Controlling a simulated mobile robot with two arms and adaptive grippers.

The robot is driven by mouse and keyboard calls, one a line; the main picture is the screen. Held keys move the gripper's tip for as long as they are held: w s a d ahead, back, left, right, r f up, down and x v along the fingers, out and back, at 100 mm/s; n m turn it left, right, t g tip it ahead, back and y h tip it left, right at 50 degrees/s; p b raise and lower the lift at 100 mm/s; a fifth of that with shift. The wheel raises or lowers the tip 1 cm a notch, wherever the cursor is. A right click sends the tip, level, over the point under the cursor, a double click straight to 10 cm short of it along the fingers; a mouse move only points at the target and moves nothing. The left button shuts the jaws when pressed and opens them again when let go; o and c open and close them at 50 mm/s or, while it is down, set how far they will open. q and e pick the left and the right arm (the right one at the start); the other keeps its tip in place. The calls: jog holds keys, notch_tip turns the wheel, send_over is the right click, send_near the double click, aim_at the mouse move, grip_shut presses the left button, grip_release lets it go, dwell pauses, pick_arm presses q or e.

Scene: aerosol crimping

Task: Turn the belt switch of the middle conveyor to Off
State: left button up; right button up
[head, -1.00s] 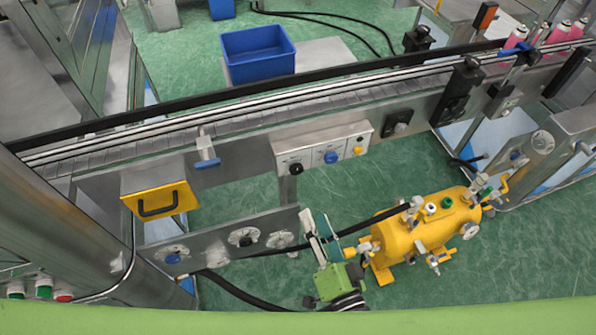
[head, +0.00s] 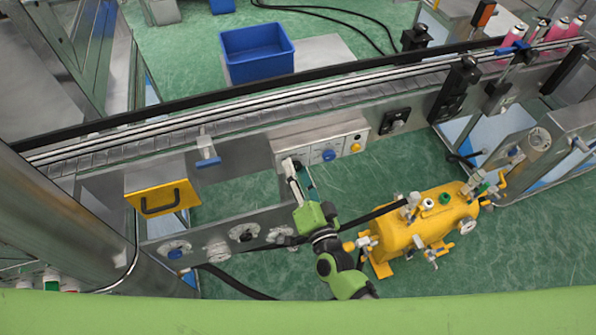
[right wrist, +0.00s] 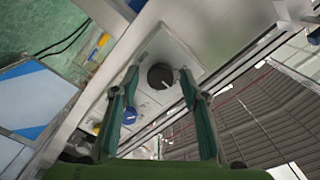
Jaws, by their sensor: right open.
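The control box (head: 310,135) of the middle conveyor is on the conveyor's near side. In the right wrist view its black rotary knob (right wrist: 160,76) shows with a light pointer mark, between and just beyond my fingertips. In the head view the knob is mostly hidden by my fingers. My right gripper (head: 291,168) is open and empty, its fingers pointing at the knob; I cannot tell whether they touch it. It also shows in the right wrist view (right wrist: 158,82). The blue knob (head: 329,155) sits beside the black one. My left gripper is not in view.
A yellow tank (head: 425,232) with valves stands on the floor right of my right arm. A yellow drawer (head: 160,198) and a lower metal panel (head: 215,243) are to the left. The conveyor belt (head: 240,112) runs behind the box.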

jog(key=c, duration=1.1)
jog(key=shift+r+n+p, duration=0.1)
jog(key=shift+n+p, duration=0.25)
jog(key=shift+n, duration=0.35)
jog(key=n+p, duration=0.1)
jog(key=n, duration=0.2)
jog(key=n+p, duration=0.1)
jog(key=n, duration=0.4)
jog(key=shift+n, duration=0.4)
